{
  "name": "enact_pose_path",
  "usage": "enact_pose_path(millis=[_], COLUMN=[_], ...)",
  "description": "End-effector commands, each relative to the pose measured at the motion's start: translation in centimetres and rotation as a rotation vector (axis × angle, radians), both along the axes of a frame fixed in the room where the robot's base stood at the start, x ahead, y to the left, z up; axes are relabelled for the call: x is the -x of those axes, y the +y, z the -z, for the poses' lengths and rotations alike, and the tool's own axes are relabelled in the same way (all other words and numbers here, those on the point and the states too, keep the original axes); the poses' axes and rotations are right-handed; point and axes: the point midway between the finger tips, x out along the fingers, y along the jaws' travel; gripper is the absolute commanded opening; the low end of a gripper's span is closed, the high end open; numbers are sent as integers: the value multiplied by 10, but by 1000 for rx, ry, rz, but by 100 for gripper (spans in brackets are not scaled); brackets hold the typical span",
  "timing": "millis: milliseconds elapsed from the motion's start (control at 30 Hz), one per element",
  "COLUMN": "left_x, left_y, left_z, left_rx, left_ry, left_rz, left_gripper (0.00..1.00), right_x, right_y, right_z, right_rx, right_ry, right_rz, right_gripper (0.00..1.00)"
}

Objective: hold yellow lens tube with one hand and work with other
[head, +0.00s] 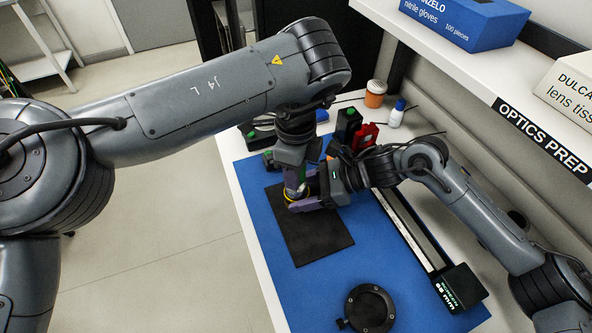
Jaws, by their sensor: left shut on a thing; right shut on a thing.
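The yellow lens tube (287,197) stands over the black mat, mostly hidden; only a bit of yellow shows between my fingers. My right gripper (295,198) comes in from the right, low and level, with its purple fingers shut around the tube. My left gripper (293,184) points straight down from above, right over the tube, its fingers shut on a small grey part at the tube's upper end. The two grippers are very close together. Whether the grey part touches the tube or sits in it is hidden.
A black mat (315,246) lies on the blue bench mat (283,276). Red (366,136) and black blocks, a white bottle (397,114) and an orange cup (375,94) stand behind.

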Motion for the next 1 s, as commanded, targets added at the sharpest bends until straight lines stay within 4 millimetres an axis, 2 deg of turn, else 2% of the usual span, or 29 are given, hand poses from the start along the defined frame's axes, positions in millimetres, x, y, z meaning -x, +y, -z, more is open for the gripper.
enact_pose_path(millis=[200,667,1000], left_x=[0,0,0], left_y=[0,0,0], left_z=[-9,-13,-38], left_rx=[0,0,-1], left_ry=[-1,-2,-3], left_rz=[-1,-1,-2], left_gripper=[0,0,0], right_x=[1,1,1], right_y=[-1,-1,-1], right_z=[5,4,4], right_rx=[7,7,7], right_ry=[6,6,6], right_rz=[0,0,0], right_gripper=[44,44,44])
